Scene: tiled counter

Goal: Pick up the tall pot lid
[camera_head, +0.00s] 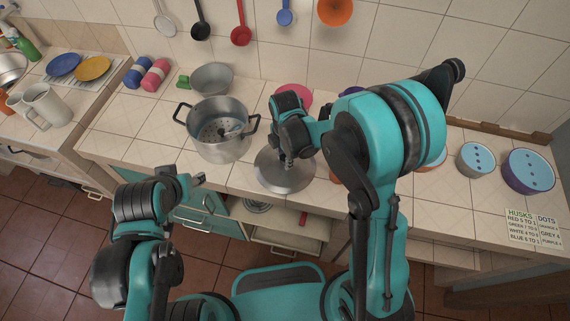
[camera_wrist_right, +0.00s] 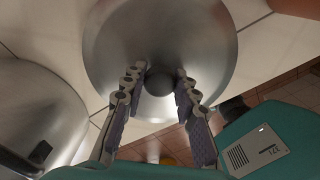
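The tall pot lid (camera_head: 283,180) is a round silvery metal lid lying on the tiled counter, right of the large pot (camera_head: 221,147). My right gripper (camera_head: 288,160) is above it, pointing down. In the right wrist view, the lid (camera_wrist_right: 112,38) fills the upper middle, with a dark round knob (camera_wrist_right: 160,83) at its centre. The fingers of my right gripper (camera_wrist_right: 161,76) are apart, one on each side of the knob. I cannot tell whether they touch it. My left gripper (camera_head: 190,180) is in front of the counter, away from the lid; its finger opening is unclear.
A smaller metal pot (camera_head: 212,78) stands behind the large pot. A pink lid (camera_head: 294,92) lies behind my right gripper. Several canisters, including a blue-topped one (camera_head: 528,170), stand at the right. Utensils hang on the back wall. An open drawer (camera_head: 275,235) is below the counter.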

